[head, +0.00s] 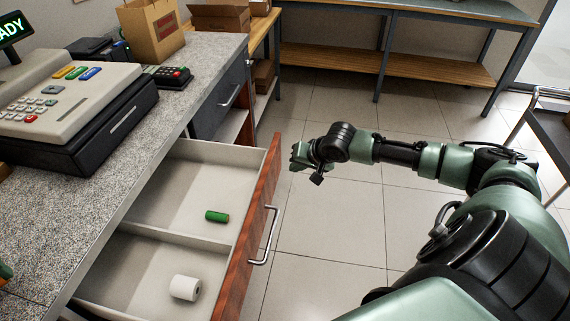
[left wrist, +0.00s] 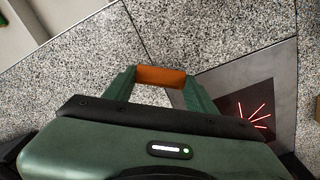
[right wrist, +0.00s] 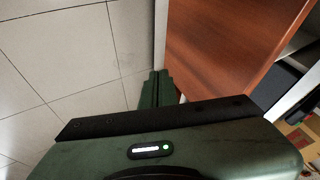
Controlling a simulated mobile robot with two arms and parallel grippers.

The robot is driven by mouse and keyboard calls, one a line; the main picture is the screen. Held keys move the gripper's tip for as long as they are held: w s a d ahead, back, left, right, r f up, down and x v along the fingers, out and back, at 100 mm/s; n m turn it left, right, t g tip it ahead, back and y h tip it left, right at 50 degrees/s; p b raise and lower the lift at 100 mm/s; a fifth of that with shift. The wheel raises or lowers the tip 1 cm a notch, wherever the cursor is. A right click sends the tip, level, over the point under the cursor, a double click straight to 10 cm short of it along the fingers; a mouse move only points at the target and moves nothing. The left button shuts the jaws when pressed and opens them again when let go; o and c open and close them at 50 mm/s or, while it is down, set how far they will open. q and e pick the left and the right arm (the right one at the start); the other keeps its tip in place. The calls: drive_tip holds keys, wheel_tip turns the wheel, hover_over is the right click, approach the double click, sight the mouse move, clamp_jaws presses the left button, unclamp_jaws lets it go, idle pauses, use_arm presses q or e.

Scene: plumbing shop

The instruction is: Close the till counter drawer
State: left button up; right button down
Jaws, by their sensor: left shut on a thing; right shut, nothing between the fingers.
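The till counter drawer (head: 182,210) stands open from the grey speckled counter (head: 135,150). Its reddish wood front (head: 246,240) carries a metal bar handle (head: 268,238). My right gripper (head: 297,157) is shut and empty, just right of the front's far end in the head view. In the right wrist view its closed fingers (right wrist: 157,88) are beside the wood front (right wrist: 225,50); whether they touch it I cannot tell. My left gripper (left wrist: 160,82) is shut on an orange-brown thing (left wrist: 160,76) above the speckled counter.
A green cylinder (head: 217,216) and a white paper roll (head: 185,288) lie in separate drawer compartments. A cash register (head: 70,95), card reader (head: 170,77) and paper bag (head: 152,32) stand on the counter. Tiled floor (head: 330,240) right of the drawer is clear apart from my arm.

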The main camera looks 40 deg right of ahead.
use_arm(q)
drive_tip(key=shift+r, duration=0.3)
use_arm(e)
drive_tip(key=shift+w+a+r, duration=0.15)
drive_tip(key=shift+w+a, duration=0.45)
drive_tip(key=shift+w, duration=0.1)
drive_tip(key=shift+w+a+r, duration=0.1)
drive_tip(key=shift+w+a, duration=0.5)
drive_tip(key=shift+w, duration=0.05)
